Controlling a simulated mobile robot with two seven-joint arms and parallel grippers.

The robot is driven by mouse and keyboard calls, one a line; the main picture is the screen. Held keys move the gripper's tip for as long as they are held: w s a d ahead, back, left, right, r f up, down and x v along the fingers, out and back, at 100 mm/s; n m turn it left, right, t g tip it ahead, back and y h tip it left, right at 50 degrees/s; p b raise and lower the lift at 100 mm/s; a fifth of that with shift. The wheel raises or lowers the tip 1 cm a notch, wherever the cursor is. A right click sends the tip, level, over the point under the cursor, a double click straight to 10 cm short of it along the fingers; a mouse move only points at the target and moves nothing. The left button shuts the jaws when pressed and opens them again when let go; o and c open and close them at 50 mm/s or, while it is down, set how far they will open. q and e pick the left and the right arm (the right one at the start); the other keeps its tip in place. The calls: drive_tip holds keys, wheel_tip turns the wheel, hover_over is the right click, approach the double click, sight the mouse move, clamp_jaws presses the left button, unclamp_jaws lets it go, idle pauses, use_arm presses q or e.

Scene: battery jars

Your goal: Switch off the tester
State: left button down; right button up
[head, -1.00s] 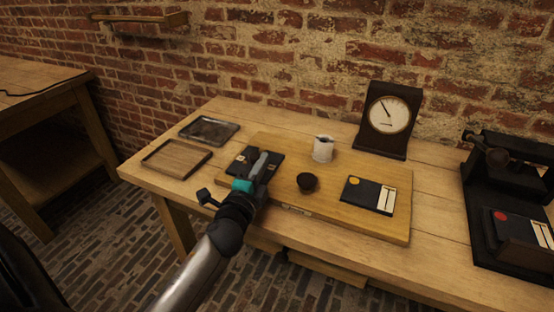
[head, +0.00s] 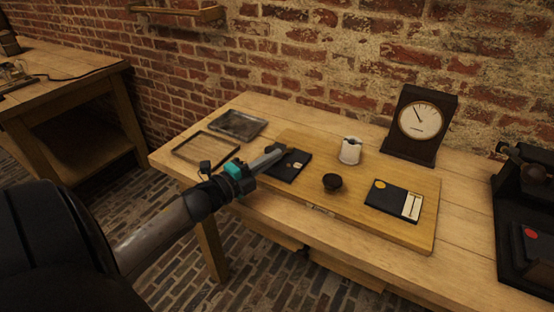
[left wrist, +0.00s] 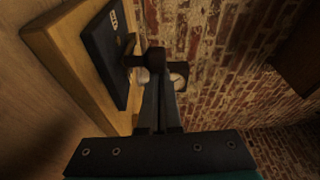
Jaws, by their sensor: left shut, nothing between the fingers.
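A wooden board (head: 331,210) on the bench carries a black plate (head: 293,166) with small pale marks, a white jar (head: 350,151), a dark round knob (head: 332,182) and a black card with a yellow dot (head: 391,198). I cannot tell for certain which part is the tester's switch. My left gripper (head: 278,152) is shut and empty, its tips over the black plate's left part, hiding some of it. In the left wrist view the shut fingers (left wrist: 160,105) point along the board past the black plate (left wrist: 106,55). Contact cannot be told. My right gripper is out of view.
A dark-cased dial gauge (head: 420,120) stands behind the board. Two shallow trays, a grey one (head: 261,126) and a wooden one (head: 177,155), lie at the bench's left. A black apparatus with a red dot (head: 531,234) stands at right. A brick wall backs the bench.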

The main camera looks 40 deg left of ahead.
use_arm(q)
drive_tip(key=h, duration=0.1)
drive_tip(key=a+m+h, duration=0.1)
drive_tip(key=shift+s+a+m+h, duration=0.1)
drive_tip(key=shift+a+m+h, duration=0.2)
drive_tip(key=shift+a, duration=0.5)
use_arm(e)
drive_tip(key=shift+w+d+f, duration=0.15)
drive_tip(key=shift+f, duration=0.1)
use_arm(q)
drive_tip(key=shift+a, duration=0.1)
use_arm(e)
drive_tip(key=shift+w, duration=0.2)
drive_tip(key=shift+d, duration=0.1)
